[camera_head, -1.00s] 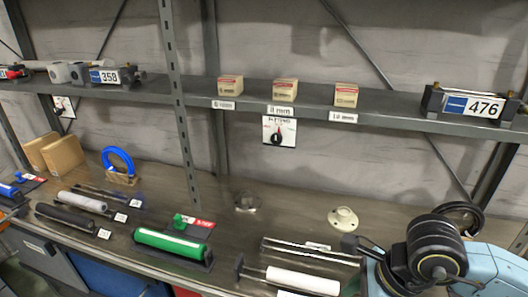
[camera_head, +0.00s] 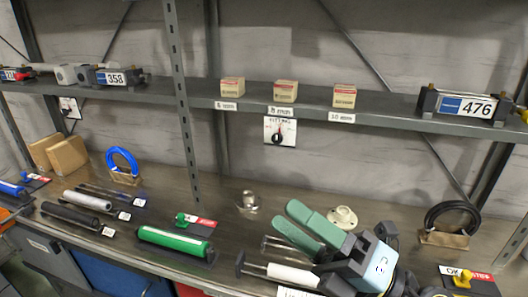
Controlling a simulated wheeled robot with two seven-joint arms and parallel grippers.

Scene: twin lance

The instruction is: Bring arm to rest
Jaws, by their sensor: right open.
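My right gripper (camera_head: 303,230) is at the lower right of the head view, with its two green fingers pointing up and to the left. The fingers are apart and nothing shows between them. It is over the bench (camera_head: 225,237), above a white roller (camera_head: 292,274) that it partly covers, and just left of a cream round flange (camera_head: 342,218). Whether the fingers touch anything cannot be told. My left gripper is not in view.
A shelf (camera_head: 390,121) with small boxes (camera_head: 285,91) and a unit marked 476 (camera_head: 463,106) runs above the bench. A green roller (camera_head: 173,241) lies left of the gripper. A black coil (camera_head: 452,217) and a yellow knob (camera_head: 463,279) are at the right.

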